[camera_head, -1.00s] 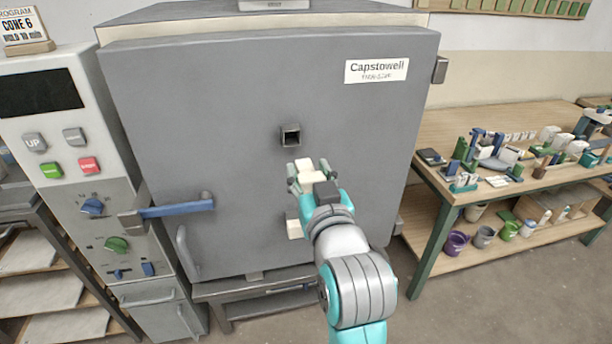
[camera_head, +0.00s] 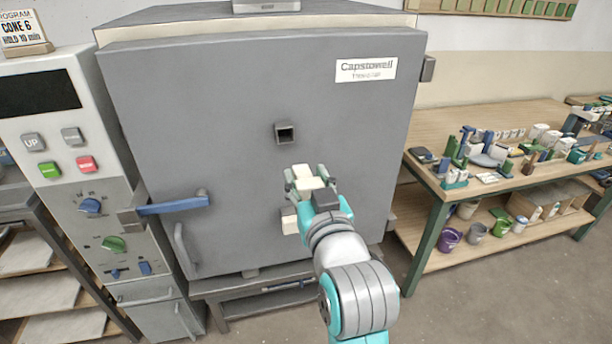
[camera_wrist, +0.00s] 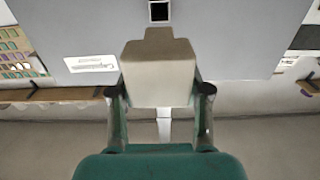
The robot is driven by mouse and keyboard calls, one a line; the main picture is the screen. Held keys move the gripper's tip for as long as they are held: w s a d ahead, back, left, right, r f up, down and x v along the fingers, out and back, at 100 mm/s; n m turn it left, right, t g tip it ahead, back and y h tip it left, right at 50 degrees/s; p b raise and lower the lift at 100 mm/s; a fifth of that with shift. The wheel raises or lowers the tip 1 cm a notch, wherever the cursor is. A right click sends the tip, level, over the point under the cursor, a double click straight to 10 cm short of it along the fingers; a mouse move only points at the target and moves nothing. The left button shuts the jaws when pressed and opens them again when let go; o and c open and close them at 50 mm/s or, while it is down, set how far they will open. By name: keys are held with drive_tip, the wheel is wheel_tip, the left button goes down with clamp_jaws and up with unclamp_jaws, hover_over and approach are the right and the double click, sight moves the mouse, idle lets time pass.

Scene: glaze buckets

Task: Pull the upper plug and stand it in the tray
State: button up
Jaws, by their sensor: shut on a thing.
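The cream upper plug (camera_head: 309,184) is out of the kiln door, between the fingers of my gripper (camera_head: 306,178). In the wrist view the plug (camera_wrist: 158,78) is a pale block with a narrower grey-brown nose facing the door. My gripper (camera_wrist: 160,95) is shut on its sides. The square upper port (camera_head: 284,132) in the door is open and dark, above and left of the gripper; it also shows beyond the plug in the wrist view (camera_wrist: 159,11). The cream lower plug (camera_head: 290,221) sits low on the door, partly behind my gripper. I cannot make out the tray.
The grey kiln door (camera_head: 215,110) fills the middle, with a blue-handled latch (camera_head: 175,205) at its left. A control panel (camera_head: 75,170) stands left. A wooden workbench (camera_head: 440,140) at right carries many small items; buckets (camera_head: 450,238) stand on its lower shelf.

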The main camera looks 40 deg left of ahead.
drive_tip(key=v, duration=0.7)
idle(1.1)
drive_tip(key=shift+d, duration=0.1)
idle(0.3)
drive_tip(key=w+d+f+m+t+h, duration=0.2)
drive_tip(key=w+d+f, duration=0.4)
drive_tip(key=f, duration=0.3)
drive_tip(key=w+d+f+m+t+h, duration=0.1)
drive_tip(key=w+d+f+m+h, duration=0.15)
drive_tip(key=w+d+f, duration=0.5)
drive_tip(key=w+d+f+m+t+h, duration=0.1)
drive_tip(key=w+d+f+t+h, duration=0.2)
drive_tip(key=f, duration=0.7)
drive_tip(key=s+d+f+m+h, duration=0.2)
drive_tip(key=s+d+f+h, duration=0.1)
drive_tip(key=d+f, duration=0.8)
drive_tip(key=s+d+f+m+h, duration=0.2)
drive_tip(key=s+d+f, duration=0.4)
drive_tip(key=d+f, duration=0.6)
wheel_tip(320, 180, down, 5)
drive_tip(key=shift+s+h, duration=0.2)
drive_tip(key=shift+h, duration=0.35)
drive_tip(key=shift+d, duration=0.1)
